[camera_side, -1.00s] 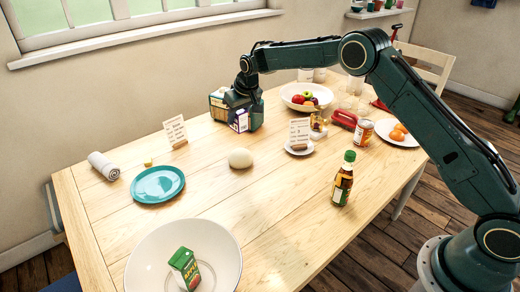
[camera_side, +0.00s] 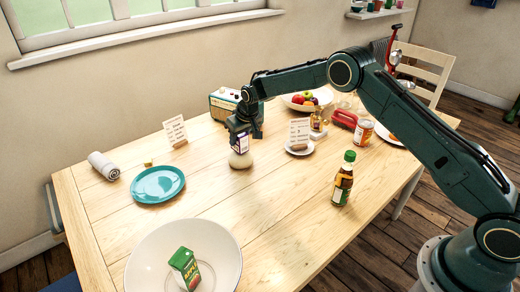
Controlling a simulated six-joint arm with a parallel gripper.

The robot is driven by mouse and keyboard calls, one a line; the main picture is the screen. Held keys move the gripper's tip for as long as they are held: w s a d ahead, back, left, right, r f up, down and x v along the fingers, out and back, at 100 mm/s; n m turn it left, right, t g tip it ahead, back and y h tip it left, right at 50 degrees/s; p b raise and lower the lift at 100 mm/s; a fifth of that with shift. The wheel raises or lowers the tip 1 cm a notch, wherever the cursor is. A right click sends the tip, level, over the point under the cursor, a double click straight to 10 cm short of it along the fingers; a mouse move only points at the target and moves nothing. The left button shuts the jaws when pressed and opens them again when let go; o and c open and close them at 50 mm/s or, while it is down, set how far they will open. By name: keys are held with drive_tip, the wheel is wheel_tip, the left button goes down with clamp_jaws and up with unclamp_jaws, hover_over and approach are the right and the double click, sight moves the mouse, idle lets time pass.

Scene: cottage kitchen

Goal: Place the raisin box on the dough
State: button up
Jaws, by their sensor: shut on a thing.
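The dough (camera_side: 240,160) is a pale round ball on the wooden table, near its middle. My gripper (camera_side: 241,136) points down directly above the dough. It is shut on the raisin box (camera_side: 241,146), a small purple and white carton. The box's lower end is at the top of the dough; I cannot tell whether they touch. The fingers hide part of the box.
A teal plate (camera_side: 158,184) lies to the left. A large white bowl (camera_side: 150,245) with a green juice carton (camera_side: 184,268) stands in front. A sauce bottle (camera_side: 343,180) and a small saucer with a card (camera_side: 299,133) are to the right. A radio (camera_side: 222,104) stands behind.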

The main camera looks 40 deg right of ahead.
drive_tip(key=shift+f, duration=0.2)
drive_tip(key=o, duration=1)
drive_tip(key=shift+o, duration=0.2)
drive_tip(key=shift+r, duration=0.1)
drive_tip(key=v, duration=1.2)
